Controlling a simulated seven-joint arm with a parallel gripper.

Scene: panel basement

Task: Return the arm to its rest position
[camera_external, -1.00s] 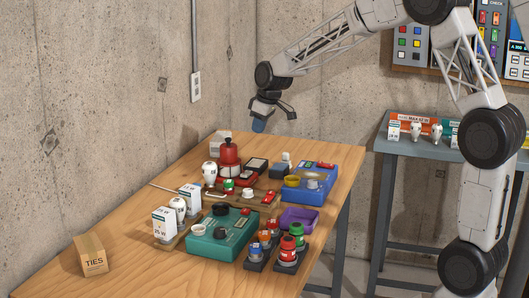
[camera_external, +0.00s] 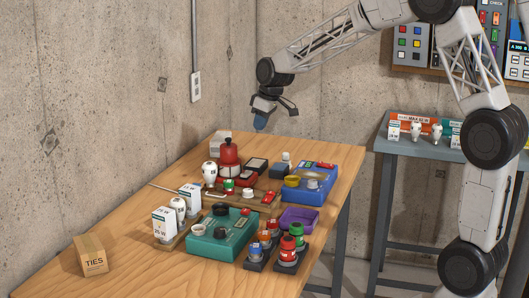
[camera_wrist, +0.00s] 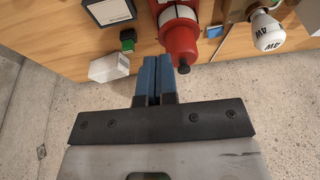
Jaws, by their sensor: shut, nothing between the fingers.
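My gripper (camera_external: 260,123) hangs in the air above the far end of the wooden table (camera_external: 135,225), near the concrete wall. In the wrist view its two blue fingertips (camera_wrist: 156,76) are shut side by side with nothing between them. My arm reaches in from the right side of the picture, raised above the table. The gripper is apart from all the things on the table.
Below stand a red canister (camera_external: 229,156), a blue device (camera_external: 309,188), a teal device (camera_external: 222,236), a purple tray (camera_external: 300,219) and a TIES box (camera_external: 91,254). A second table (camera_external: 420,148) with bulbs stands at right. The air around the gripper is clear.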

